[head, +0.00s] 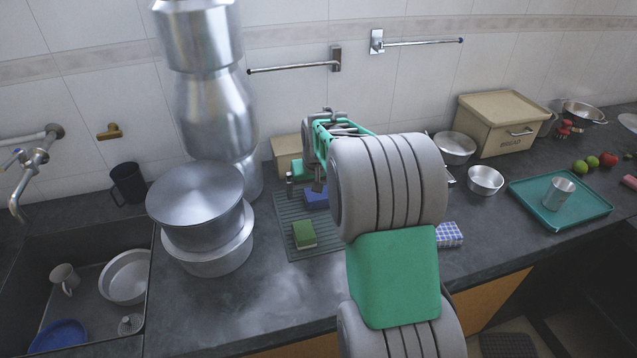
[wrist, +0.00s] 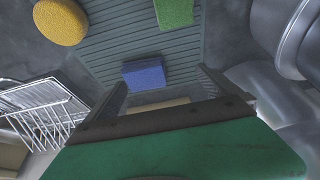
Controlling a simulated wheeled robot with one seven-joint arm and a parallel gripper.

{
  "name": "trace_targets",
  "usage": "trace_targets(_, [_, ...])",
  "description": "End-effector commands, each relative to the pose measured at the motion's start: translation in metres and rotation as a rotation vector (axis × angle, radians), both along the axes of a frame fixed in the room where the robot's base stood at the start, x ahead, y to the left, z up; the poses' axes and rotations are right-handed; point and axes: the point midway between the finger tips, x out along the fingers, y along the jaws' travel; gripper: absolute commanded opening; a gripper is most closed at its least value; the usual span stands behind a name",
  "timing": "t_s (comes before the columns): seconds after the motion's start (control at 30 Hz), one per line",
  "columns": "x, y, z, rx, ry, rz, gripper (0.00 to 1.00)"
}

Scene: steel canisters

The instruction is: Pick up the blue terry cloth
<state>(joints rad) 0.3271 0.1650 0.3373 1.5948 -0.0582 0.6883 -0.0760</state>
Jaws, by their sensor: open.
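The blue terry cloth (head: 316,197) is a small folded block on a grey-green ribbed mat (head: 290,213). In the wrist view the blue cloth (wrist: 144,74) lies between and just beyond my finger tips, with bare mat around it. My gripper (head: 304,186) is above the back part of the mat, its fingers pointing down. In the wrist view my gripper (wrist: 163,78) is open and empty, its two dark fingers spread on either side of the cloth. My gripper and arm hide part of the cloth in the head view; contact cannot be told.
A green sponge (head: 303,235) lies on the mat. A yellow round sponge (wrist: 60,20) and a wire rack (wrist: 42,112) show in the wrist view. Steel pots (head: 205,255) stand left of the mat. A checked cloth (head: 449,234) lies right of my arm.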

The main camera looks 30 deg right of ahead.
Motion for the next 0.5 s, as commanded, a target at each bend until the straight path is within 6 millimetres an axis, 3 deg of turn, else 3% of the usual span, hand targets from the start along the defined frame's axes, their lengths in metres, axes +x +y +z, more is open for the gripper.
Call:
trace_targets(0.03, [0.013,-0.019,0.001,-0.002,-0.008,-0.020,1.00])
trace_targets(0.13, [0.029,-0.040,-0.007,-0.007,-0.027,-0.039,1.00])
trace_targets(0.5, [0.050,-0.049,-0.055,-0.009,-0.030,-0.041,1.00])
